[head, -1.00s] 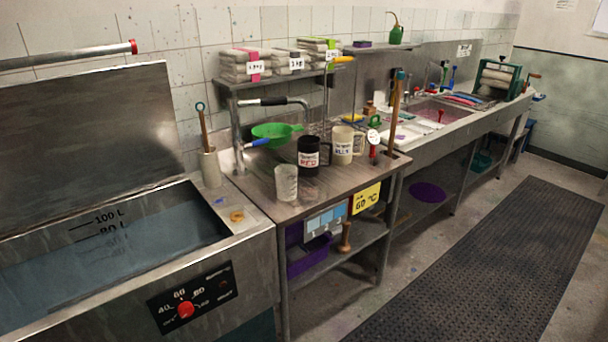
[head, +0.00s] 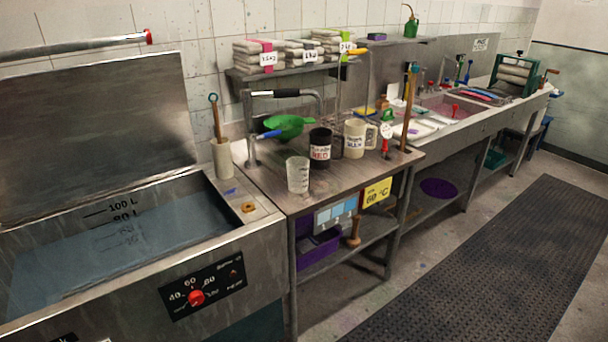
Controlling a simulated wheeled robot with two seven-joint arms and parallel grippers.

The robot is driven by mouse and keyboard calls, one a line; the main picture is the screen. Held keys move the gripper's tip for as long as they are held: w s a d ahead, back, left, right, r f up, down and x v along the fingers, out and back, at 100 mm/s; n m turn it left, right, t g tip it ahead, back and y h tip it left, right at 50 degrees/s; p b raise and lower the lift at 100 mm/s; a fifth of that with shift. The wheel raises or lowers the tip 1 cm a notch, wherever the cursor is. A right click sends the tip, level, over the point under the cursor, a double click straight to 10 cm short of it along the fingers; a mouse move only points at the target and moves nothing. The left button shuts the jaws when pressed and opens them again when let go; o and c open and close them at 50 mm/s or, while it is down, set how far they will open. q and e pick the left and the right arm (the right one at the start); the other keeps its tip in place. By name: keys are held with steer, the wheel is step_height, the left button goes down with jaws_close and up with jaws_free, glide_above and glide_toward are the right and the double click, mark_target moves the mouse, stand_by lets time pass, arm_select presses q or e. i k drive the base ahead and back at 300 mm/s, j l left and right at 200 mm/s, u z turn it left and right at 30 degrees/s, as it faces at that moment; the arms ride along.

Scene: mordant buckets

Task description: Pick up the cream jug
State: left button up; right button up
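The cream jug (head: 354,139) stands upright on the metal side table (head: 335,182), with its handle to the right and dark lettering on its front. A black jug (head: 319,148) with a label reading RED stands close to its left and a little nearer. A clear beaker (head: 297,175) stands further left and nearer the table's front. Neither of my grippers shows in the head view.
A green scoop (head: 285,127) lies behind the jugs. A wooden stick (head: 408,108) and a red-handled thermometer (head: 386,140) stand right of the cream jug. The water-filled vat (head: 130,250) is at left. The floor right of the black mat (head: 480,260) is clear.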

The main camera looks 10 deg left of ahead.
mark_target(355, 131)
steer(key=i+u, duration=0.25)
steer(key=i, duration=0.6)
